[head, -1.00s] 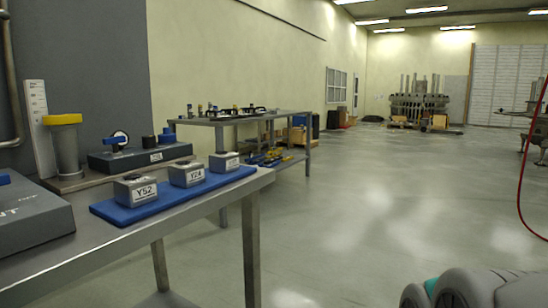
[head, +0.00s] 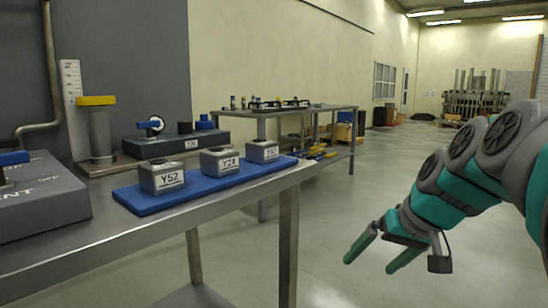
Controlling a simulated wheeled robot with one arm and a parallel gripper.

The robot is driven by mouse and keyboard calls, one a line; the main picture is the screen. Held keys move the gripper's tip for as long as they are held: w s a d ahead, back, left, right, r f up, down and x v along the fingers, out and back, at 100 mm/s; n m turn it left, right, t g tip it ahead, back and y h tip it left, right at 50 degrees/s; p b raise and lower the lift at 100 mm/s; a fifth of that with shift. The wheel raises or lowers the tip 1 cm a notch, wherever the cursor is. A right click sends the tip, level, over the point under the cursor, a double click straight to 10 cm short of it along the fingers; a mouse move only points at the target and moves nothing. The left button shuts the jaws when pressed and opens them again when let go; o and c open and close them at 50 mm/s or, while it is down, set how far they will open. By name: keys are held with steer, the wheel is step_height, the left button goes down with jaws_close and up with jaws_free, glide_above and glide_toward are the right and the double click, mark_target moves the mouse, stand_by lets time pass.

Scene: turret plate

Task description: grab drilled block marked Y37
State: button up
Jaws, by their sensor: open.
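Three grey drilled blocks stand in a row on a blue mat (head: 147,205) on the metal table. The rightmost and farthest block (head: 263,151) bears a small label that seems to read Y37. The middle block (head: 220,161) is marked Y24, and the nearest block (head: 162,177) is marked Y52. My gripper (head: 373,257) is open and empty, with teal fingers pointing down and left. It hangs over the floor to the right of the table, well apart from the blocks.
The metal table (head: 110,248) also bears a grey box (head: 40,205) at left, a yellow-topped cylinder (head: 97,130) and a dark fixture (head: 175,143) behind the blocks. A second table (head: 290,112) stands farther back. The floor (head: 330,215) to the right is clear.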

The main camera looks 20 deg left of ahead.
steer(key=w+a+r+n+y+b, duration=0.1)
steer(key=w+a+r+n, duration=0.1)
steer(key=w+a+r, duration=0.2)
steer(key=w+a+r+n+t+y+b, duration=0.1)
steer(key=w+a+r+n+y, duration=0.1)
steer(key=w+a+r, duration=0.2)
steer(key=w+a+r+n+t+y+b, duration=0.1)
steer(key=w+a+r+n+y, duration=0.1)
steer(key=a+r, duration=0.3)
steer(key=shift+w+a+r+n, duration=0.3)
steer(key=shift+w+r, duration=0.4)
steer(key=shift+w, duration=0.2)
steer(key=n+y, duration=0.3)
steer(key=n, duration=0.1)
glide_toward(271, 148)
steer(key=shift+g, duration=0.4)
steer(key=w+a, duration=0.1)
steer(key=w+a+f, duration=0.1)
steer(key=a, duration=0.1)
steer(key=shift+w+a+b, duration=0.15)
steer(key=shift+w+b, duration=0.1)
steer(key=shift+b, duration=0.15)
steer(key=shift+x, duration=1.1)
steer(key=shift+s+p+x, duration=0.2)
steer(key=shift+p+x, duration=0.55)
steer(key=shift+x, duration=2)
steer(key=shift+f, duration=0.1)
steer(key=shift+c, duration=0.4)
jaws_close()
